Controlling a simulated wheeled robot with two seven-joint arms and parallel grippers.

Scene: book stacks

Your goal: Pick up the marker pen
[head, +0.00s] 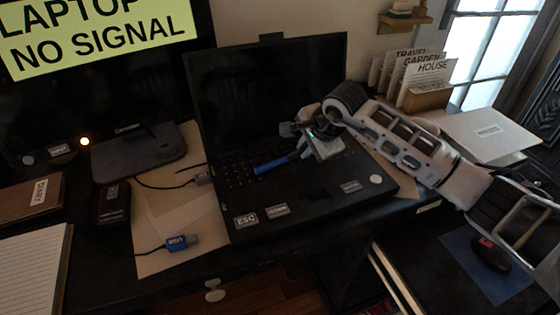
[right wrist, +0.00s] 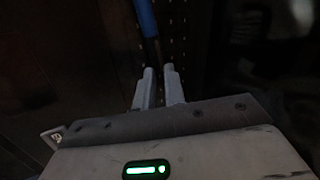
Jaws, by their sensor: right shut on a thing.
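The blue marker pen (head: 272,165) is over the keyboard of the open black laptop (head: 315,195) in the head view. My right gripper (head: 300,150) reaches in from the right and is shut on the pen's right end. In the right wrist view, the blue pen (right wrist: 146,20) runs up and away from between the two fingertips (right wrist: 158,72). I cannot tell whether the pen touches the keys. My left gripper is not in view.
A blue-ended USB cable (head: 178,243) lies on papers left of the laptop. A diary (head: 28,197) and notepad (head: 35,265) lie at the left. A monitor (head: 90,80) stands behind. A book holder (head: 427,98) stands back right; a mouse (head: 490,254) lies lower right.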

